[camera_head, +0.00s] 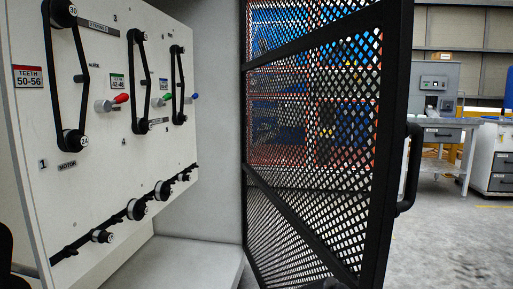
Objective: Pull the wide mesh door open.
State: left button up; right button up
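The wide mesh door (394,110) has a black frame, black diamond mesh and a diagonal brace. It stands swung out at an angle, its far edge beside the grey cabinet wall and its near edge at the right. A black bar handle (408,168) sits on the near upright, with nothing holding it. Neither gripper can be made out. Dark shapes cut by the left and bottom edges are too little shown to identify.
At the left, a white panel (60,195) carries belts, pulleys and red, green and blue levers. A grey ledge (185,262) lies below it. Behind the mesh are blue and orange things. A grey workbench (440,123) and a drawer cabinet (497,160) stand far right. Floor right of the door is clear.

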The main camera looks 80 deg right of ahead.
aim_at(394, 18)
jog(key=u, duration=0.2)
jog(key=k, duration=0.65)
jog(key=z, duration=2.55)
